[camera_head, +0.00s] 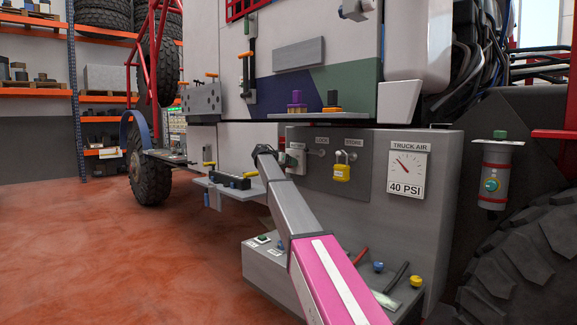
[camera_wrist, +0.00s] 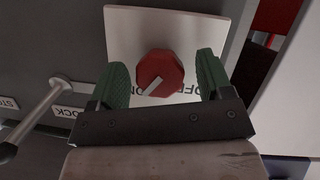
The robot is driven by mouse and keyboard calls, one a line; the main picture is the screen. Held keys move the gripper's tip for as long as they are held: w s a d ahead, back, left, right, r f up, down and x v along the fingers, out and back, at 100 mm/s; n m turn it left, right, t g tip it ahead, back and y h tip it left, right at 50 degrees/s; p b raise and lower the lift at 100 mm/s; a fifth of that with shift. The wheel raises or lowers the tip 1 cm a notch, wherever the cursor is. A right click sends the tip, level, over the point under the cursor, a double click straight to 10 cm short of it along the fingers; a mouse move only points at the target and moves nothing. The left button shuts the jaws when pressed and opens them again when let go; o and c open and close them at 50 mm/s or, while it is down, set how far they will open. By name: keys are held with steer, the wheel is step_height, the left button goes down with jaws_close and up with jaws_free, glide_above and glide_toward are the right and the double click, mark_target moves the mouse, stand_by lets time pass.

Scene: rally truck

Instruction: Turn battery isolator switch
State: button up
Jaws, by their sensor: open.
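The battery isolator switch is a red faceted knob (camera_wrist: 160,73) with a pale pointer line, mounted on a white plate (camera_wrist: 130,18) with partly hidden lettering. My gripper (camera_wrist: 156,75) is open in the wrist view, with one green finger on each side of the knob. I cannot tell whether the fingers touch it. The pointer slants toward the lower left of that view. In the head view my arm reaches to the grey panel, and its end hides the knob; part of the white plate (camera_head: 297,155) shows beside it.
A lever (camera_wrist: 35,120) sticks out left of the plate in the wrist view. In the head view a yellow padlock (camera_head: 342,172) and a gauge (camera_head: 406,170) reading "40 PSI" are to the right. A small shelf (camera_head: 228,190) projects at the left. Red floor (camera_head: 90,240) is open at the left.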

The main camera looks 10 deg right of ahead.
steer(key=c, duration=0.9)
steer(key=shift+c, duration=0.2)
steer(key=n+g+h, duration=0.1)
steer(key=n, duration=0.1)
steer(key=shift+w+n, duration=0.1)
steer(key=shift+n, duration=0.3)
steer(key=n+g+h, duration=0.1)
steer(key=n+h, duration=0.1)
steer(key=n, duration=0.2)
steer(key=shift+h, duration=0.3)
steer(key=n, duration=0.2)
steer(key=n+h, duration=0.1)
steer(key=shift+f+n+g+h, duration=0.15)
steer(key=shift+n+g+h, duration=0.15)
steer(key=shift+n, duration=0.1)
steer(key=shift+n+h, duration=0.7)
steer(key=shift+n, duration=1.1)
